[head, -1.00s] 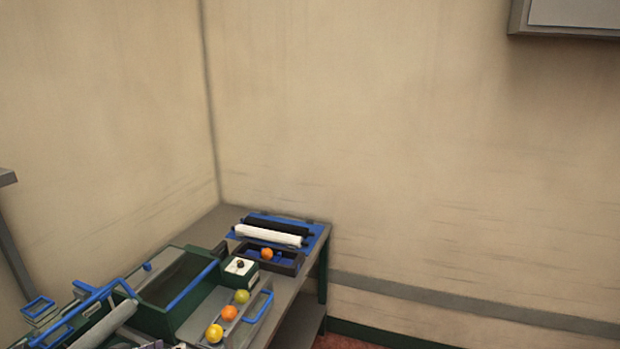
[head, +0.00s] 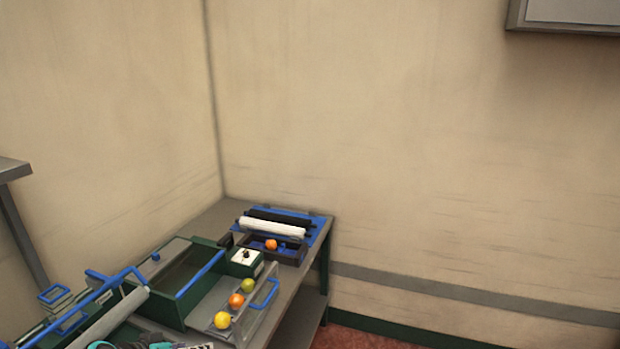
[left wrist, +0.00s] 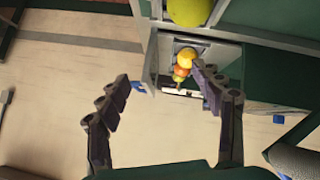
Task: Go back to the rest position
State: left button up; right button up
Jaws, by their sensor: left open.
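My left gripper (left wrist: 160,82) is open in the left wrist view, its two dark fingers wide apart with nothing between the tips. Beyond the right finger, a short row of fruit (left wrist: 184,62) lies in a pale chute. In the head view the clear chute (head: 262,308) at the table's edge holds a yellow fruit (head: 222,320), an orange one (head: 236,300) and a green one (head: 248,285). Another orange (head: 271,244) sits in a dark tray near the rollers. Part of my arm shows at the bottom edge. My right gripper is out of view.
The grey table (head: 215,217) stands in the room's corner. It bears a green bin (head: 190,258), a small box with a knob (head: 245,262), a white roller (head: 272,228) and blue-handled parts at the left. A yellow-green fruit (left wrist: 190,10) tops the wrist view. Floor shows on the right.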

pick_arm(q)
jog(key=s+d+r+y, duration=0.1)
jog(key=s+d+y, duration=0.1)
jog(key=s+d, duration=0.3)
jog(key=s+d+r+g+y, duration=0.1)
jog(key=s+d, duration=0.5)
jog(key=s, duration=0.6)
jog(key=shift+r+n+y, duration=0.3)
jog(key=shift+r+y, duration=0.1)
jog(key=shift+y, duration=0.4)
